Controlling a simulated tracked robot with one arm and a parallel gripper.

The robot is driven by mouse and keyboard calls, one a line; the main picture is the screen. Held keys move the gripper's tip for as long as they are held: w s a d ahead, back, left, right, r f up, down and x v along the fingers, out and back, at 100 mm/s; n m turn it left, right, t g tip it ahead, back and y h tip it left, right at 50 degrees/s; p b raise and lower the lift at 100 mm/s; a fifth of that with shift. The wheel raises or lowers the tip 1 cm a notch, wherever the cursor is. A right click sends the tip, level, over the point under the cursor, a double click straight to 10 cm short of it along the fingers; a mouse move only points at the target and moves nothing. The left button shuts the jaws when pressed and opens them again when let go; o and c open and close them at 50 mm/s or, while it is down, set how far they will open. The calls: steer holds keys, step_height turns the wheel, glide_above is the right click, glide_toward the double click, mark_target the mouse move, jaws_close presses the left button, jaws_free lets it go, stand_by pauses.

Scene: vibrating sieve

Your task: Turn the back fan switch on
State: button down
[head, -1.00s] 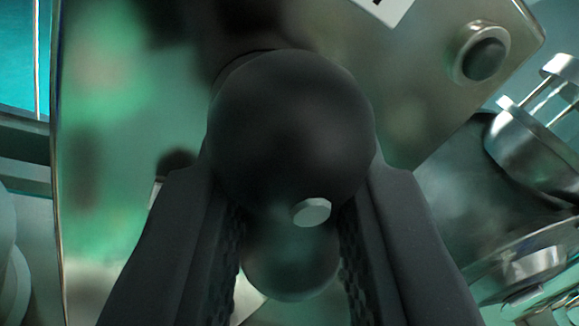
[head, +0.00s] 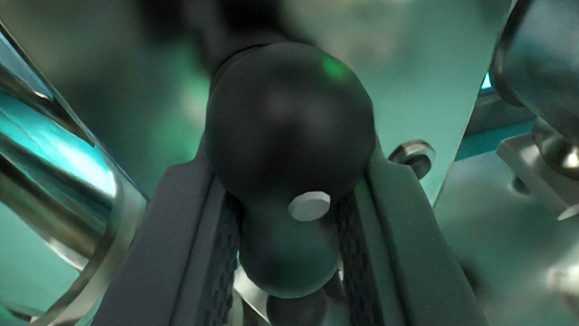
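My gripper (head: 292,275) fills the middle of the head view. Its two dark fingers with ribbed inner pads stand apart, with a gap between them. The dark rounded body between them is mine and hides much behind it. A shiny greenish metal panel (head: 440,60) is behind. A small dark rounded knob (head: 298,310) shows low in the gap, beside a pale metal edge; no grip on it shows. A round metal-ringed fitting (head: 413,157) is on the panel just right of the right finger. I cannot tell which of these is the back fan switch.
Large shiny curved metal parts (head: 50,165) lie on the left, close to the left finger. A dark cylindrical part (head: 545,50) and a metal block (head: 535,170) are at the right. Blurred metal surfaces fill the lower right.

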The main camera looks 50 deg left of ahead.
steer(key=shift+r+m+g+p, duration=0.1)
steer(key=shift+m+g+p, duration=0.5)
steer(key=shift+m, duration=1.1)
steer(key=shift+d, duration=0.1)
steer(key=shift+w, duration=0.1)
steer(key=c, duration=1.3)
jaws_free()
steer(key=shift+d, duration=0.1)
steer(key=b+v, duration=0.2)
steer(key=v, duration=0.1)
steer(key=shift+f+b, duration=0.2)
steer(key=shift+b, duration=0.1)
steer(key=b, duration=0.4)
glide_toward(304, 235)
steer(key=v, duration=0.2)
steer(key=shift+d, duration=0.4)
